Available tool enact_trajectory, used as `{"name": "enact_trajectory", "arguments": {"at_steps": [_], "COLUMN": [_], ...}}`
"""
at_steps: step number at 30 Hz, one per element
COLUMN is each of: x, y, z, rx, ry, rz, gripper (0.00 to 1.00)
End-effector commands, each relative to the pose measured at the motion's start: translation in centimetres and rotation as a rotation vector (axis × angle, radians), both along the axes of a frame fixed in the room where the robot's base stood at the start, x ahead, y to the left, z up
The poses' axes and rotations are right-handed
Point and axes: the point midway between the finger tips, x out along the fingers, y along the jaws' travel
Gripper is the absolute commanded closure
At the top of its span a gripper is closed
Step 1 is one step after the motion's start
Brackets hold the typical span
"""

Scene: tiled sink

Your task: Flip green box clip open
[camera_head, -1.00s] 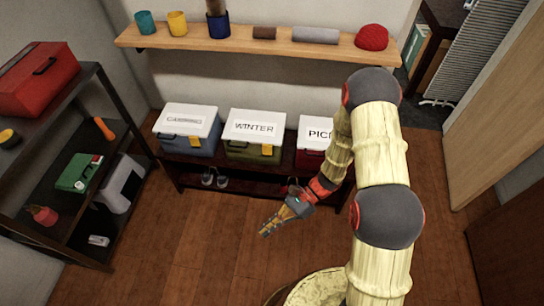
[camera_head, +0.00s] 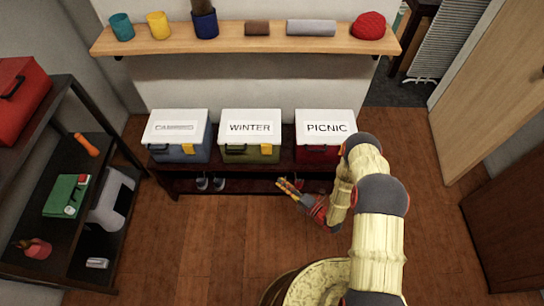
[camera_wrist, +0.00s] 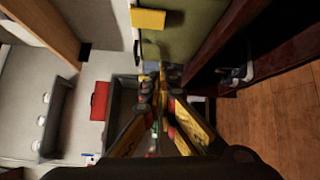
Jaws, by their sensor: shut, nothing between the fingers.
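The green box (camera_head: 250,153) has a white lid marked WINTER and stands upright on the dark bench, between two other boxes. Its yellow clip (camera_head: 266,149) lies against the right part of its front, below the lid. My gripper (camera_head: 287,187) is in front of the bench, lower than the clip and slightly right of it, pointing up-left and apart from the box. In the wrist view the green wall (camera_wrist: 195,25) and clip (camera_wrist: 148,19) show at the top, beyond the shut, empty fingers (camera_wrist: 156,84).
A blue box (camera_head: 180,152) stands left of the green box and a red PICNIC box (camera_head: 318,152) right, partly behind my arm. A wooden shelf (camera_head: 180,45) hangs above. Shoes (camera_head: 211,183) sit under the bench. Open floor lies in front.

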Motion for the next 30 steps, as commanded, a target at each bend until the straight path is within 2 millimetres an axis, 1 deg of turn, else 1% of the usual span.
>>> {"name": "enact_trajectory", "arguments": {"at_steps": [2, 6, 19, 23, 26, 30], "x": [0.5, 0.6, 0.8, 1.5, 2.7, 4.7], "y": [-0.7, -0.8, -0.5, 0.3, 1.4, 3.3], "z": [0.4, 1.0, 0.9, 0.9, 0.9, 0.8], "rx": [0.058, 0.120, 0.129, 0.128, 0.127, 0.126], "ry": [0.032, 0.067, 0.078, 0.077, 0.075, 0.075], "rz": [-0.041, -0.044, -0.041, -0.039, -0.037, -0.037], "gripper": [1.00, 1.00, 1.00, 1.00, 1.00, 1.00]}}
